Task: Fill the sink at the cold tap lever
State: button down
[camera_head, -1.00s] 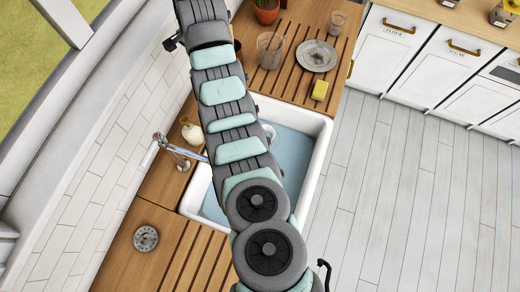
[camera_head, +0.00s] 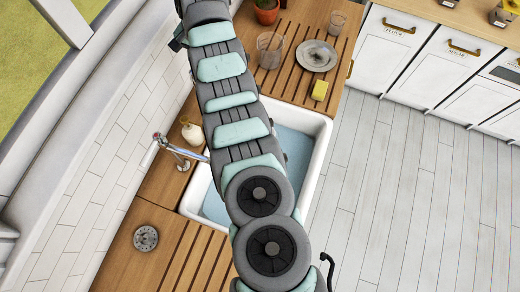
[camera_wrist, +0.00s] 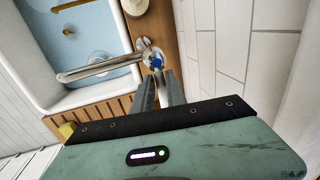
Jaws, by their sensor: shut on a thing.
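In the wrist view, a chrome tap (camera_wrist: 95,68) has its spout reaching left over the sink (camera_wrist: 62,102), with a blue-marked cold lever (camera_wrist: 157,62) at its base. My gripper (camera_wrist: 158,73) is at this lever, its two narrow fingers close together on it. The hold itself is small in the picture. In the head view my arm covers the gripper and this tap. The sink (camera_head: 318,155) holds bluish water in both views. Another chrome tap with a red mark (camera_head: 172,148) stands at the sink's left side in the head view.
A cream soap bottle (camera_head: 191,131) stands between the taps. A yellow sponge (camera_head: 320,90), a grey plate (camera_head: 316,56) and glasses (camera_head: 270,49) are on the slatted counter. The tiled wall (camera_wrist: 235,40) is close on the right in the wrist view.

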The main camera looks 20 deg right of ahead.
jog(key=c, duration=1.3)
grip_release()
jog(key=shift+o, duration=0.2)
notch_tip(320, 180, up, 11)
jog(key=s+d+b, duration=0.1)
jog(key=b, duration=0.1)
jog(key=shift+s+d+f, duration=0.15)
jog(key=shift+d+f, duration=0.05)
jog(key=shift+d, duration=0.1)
